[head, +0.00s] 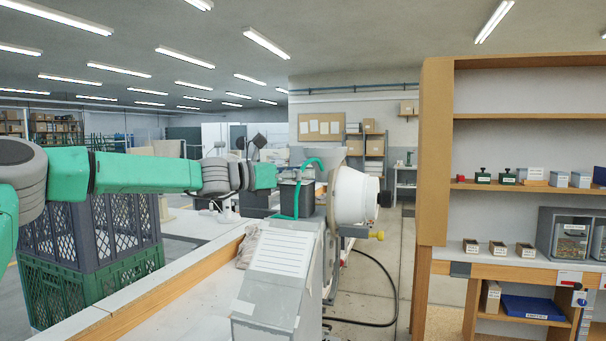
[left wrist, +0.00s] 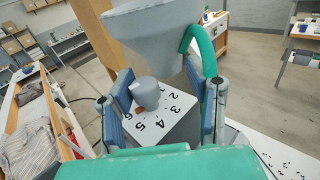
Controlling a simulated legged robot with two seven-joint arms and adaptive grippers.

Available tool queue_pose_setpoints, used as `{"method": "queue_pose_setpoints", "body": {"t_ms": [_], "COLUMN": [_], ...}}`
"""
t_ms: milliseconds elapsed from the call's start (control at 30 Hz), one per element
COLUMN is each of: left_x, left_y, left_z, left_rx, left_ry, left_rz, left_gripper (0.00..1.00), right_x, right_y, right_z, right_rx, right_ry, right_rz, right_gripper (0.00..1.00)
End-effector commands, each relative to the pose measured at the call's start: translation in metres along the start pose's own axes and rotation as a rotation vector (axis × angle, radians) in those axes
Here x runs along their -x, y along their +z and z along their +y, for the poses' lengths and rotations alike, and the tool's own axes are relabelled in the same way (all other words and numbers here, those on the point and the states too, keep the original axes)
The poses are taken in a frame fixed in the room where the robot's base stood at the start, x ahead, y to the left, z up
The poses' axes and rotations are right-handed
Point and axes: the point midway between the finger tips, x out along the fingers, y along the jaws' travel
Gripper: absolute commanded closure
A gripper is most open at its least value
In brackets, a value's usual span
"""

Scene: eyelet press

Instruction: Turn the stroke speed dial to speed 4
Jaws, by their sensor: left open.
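The speed dial is a grey round knob (left wrist: 146,92) on a pale plate (left wrist: 180,122) with black numbers, in the left wrist view. The numbers 2, 3, 4 and 5 show to the right of and below the knob. I cannot tell which number the dial points at. My left gripper (left wrist: 157,88) is open, with one finger on each side of the knob; contact is not clear. In the head view my left gripper (head: 300,182) is at the back of the grey press (head: 275,275), where the dial is hidden. My right gripper is not in view.
A grey funnel-shaped hopper (left wrist: 160,30) stands close beyond the knob. Shelving (head: 435,150) with small boxes stands at the right. Stacked crates (head: 90,235) are under my left arm.

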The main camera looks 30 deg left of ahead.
Motion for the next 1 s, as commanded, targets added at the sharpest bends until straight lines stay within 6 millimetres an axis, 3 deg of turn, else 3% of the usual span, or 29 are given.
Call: {"method": "queue_pose_setpoints", "body": {"t_ms": [367, 500, 1000], "left_x": [-0.0038, -0.0062, -0.0031], "left_y": [-0.0016, 0.0002, 0.0014], "left_z": [0.0022, -0.0005, 0.0017], "left_rx": [0.003, -0.001, 0.002], "left_ry": [-0.001, 0.002, -0.001], "left_rz": [-0.002, 0.000, -0.006], "left_gripper": [0.58, 1.00, 1.00], "right_x": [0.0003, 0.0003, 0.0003], "right_y": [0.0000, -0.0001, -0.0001], "right_z": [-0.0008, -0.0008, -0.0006], "right_rx": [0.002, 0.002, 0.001], "right_ry": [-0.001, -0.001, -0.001], "right_rz": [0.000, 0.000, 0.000], "right_gripper": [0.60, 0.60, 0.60]}}
